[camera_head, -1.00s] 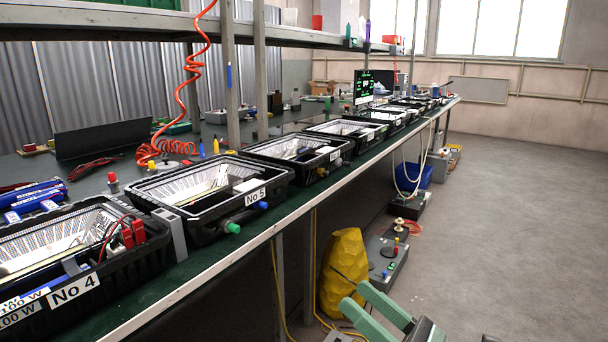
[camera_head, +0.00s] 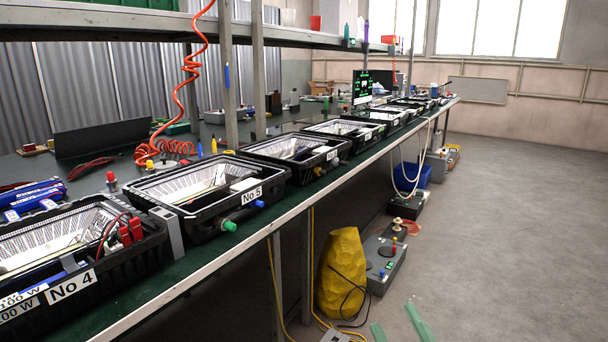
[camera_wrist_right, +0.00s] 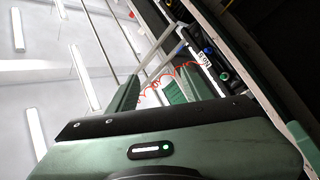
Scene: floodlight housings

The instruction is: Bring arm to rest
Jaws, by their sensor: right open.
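My right gripper (camera_head: 399,327) shows only as two green fingertips at the bottom edge of the head view, to the right of the workbench. The fingers are apart with nothing between them, over the grey floor. In the right wrist view the gripper (camera_wrist_right: 151,95) also shows its green fingers apart and empty. The floodlight housing labelled No 5 (camera_head: 205,234) stands on the bench, well away from the gripper. The rest of the right arm is hidden below the head view. My left gripper is in neither view.
The workbench's front edge (camera_head: 231,260) runs diagonally from lower left to upper right. Below it stand a yellow sack (camera_head: 340,275) and a grey box (camera_head: 386,265) with coloured knobs. The floor (camera_head: 520,220) on the right is clear.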

